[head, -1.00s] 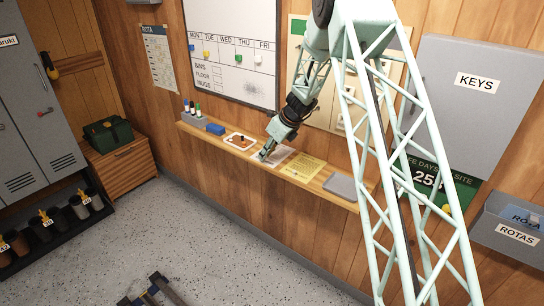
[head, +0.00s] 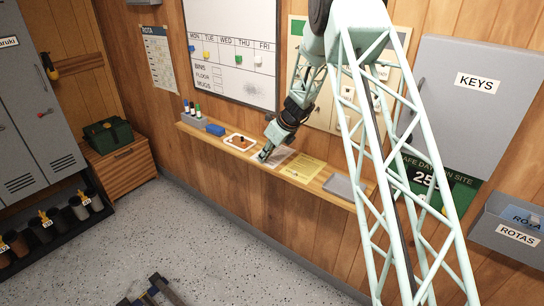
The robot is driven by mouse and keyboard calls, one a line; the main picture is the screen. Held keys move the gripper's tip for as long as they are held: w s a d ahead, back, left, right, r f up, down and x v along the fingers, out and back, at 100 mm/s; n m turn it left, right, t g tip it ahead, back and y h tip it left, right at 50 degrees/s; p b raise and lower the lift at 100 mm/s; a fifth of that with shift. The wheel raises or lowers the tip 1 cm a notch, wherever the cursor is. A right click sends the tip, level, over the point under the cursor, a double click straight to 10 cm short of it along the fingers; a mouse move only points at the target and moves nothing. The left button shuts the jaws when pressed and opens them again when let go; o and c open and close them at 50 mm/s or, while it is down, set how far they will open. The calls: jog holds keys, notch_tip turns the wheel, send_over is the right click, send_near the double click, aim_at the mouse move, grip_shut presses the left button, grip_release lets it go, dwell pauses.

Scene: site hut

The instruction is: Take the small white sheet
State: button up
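A small whitish sheet (head: 283,155) lies on the narrow wooden wall shelf (head: 335,203), between a white-rimmed tray and a yellow sheet. My gripper (head: 263,156) points down at the sheet's left end and covers part of it. The fingertips are at or just above the shelf. I cannot tell whether they touch the sheet. The fingers are too small in the view to show whether they are apart or closed.
The white-rimmed tray (head: 239,144) is close on the left, with a blue block (head: 215,130) and marker pens (head: 192,110) beyond it. The yellow sheet (head: 304,169) and a grey flat item (head: 345,187) lie to the right. A whiteboard (head: 233,55) hangs above.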

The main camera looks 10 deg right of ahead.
dwell(0.4)
jog(key=shift+r+p, duration=0.4)
jog(key=shift+r, duration=1.25)
jog(key=shift+s+r, duration=0.1)
jog(key=shift+s, duration=0.05)
jog(key=s+d+r+b, duration=0.1)
jog(key=s+b, duration=0.1)
jog(key=s, duration=1.3)
jog(key=shift+s+r, duration=0.25)
jog(key=shift+s, duration=0.05)
